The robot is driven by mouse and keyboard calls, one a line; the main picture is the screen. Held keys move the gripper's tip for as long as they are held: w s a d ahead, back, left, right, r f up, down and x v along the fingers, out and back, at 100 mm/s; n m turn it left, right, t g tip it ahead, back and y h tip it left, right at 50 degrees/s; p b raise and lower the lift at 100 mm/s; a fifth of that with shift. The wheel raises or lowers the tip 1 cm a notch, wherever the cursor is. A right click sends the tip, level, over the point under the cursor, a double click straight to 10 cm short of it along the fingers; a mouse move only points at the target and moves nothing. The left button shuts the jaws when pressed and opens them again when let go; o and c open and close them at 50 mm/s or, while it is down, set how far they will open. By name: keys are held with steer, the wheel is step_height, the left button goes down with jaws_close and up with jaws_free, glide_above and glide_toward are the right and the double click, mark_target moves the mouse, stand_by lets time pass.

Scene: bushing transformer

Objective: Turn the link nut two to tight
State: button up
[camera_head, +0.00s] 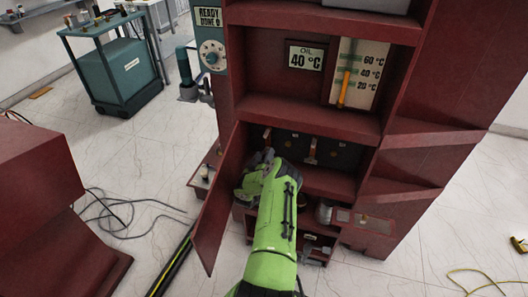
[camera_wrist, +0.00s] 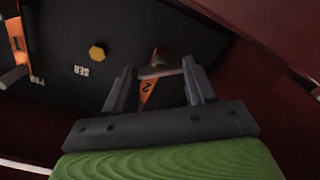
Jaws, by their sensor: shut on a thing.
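In the wrist view my gripper (camera_wrist: 158,72) has its two dark fingers apart, one on each side of a grey piece, the link nut two (camera_wrist: 161,60), and is shut on it. The nut is partly hidden by the fingers. The orange link marked "2" (camera_wrist: 148,92) runs from it against the dark panel (camera_wrist: 60,105). In the head view my green arm reaches into the open lower compartment, and my gripper (camera_head: 262,160) is at its left part. The fingertips and nut are too small to tell apart there.
A second orange link (camera_wrist: 16,35) and a yellow hexagonal piece (camera_wrist: 97,52) are on the panel, with upside-down lettering. The red door (camera_head: 217,205) stands open left of my arm. Compartment walls are close. Above are an oil display (camera_head: 305,57) and a gauge (camera_head: 355,75).

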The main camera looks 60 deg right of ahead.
steer(key=m+p, duration=0.1)
steer(key=m, duration=0.2)
steer(key=shift+m+p, duration=0.3)
steer(key=shift+p, duration=0.05)
steer(key=shift+m+p, duration=0.45)
steer(key=shift+m, duration=1.15)
steer(key=o, duration=1)
steer(key=shift+o, duration=0.2)
steer(key=s+a+p, duration=0.1)
steer(key=a+p, duration=0.3)
steer(key=a, duration=0.8)
steer(key=shift+s, duration=0.4)
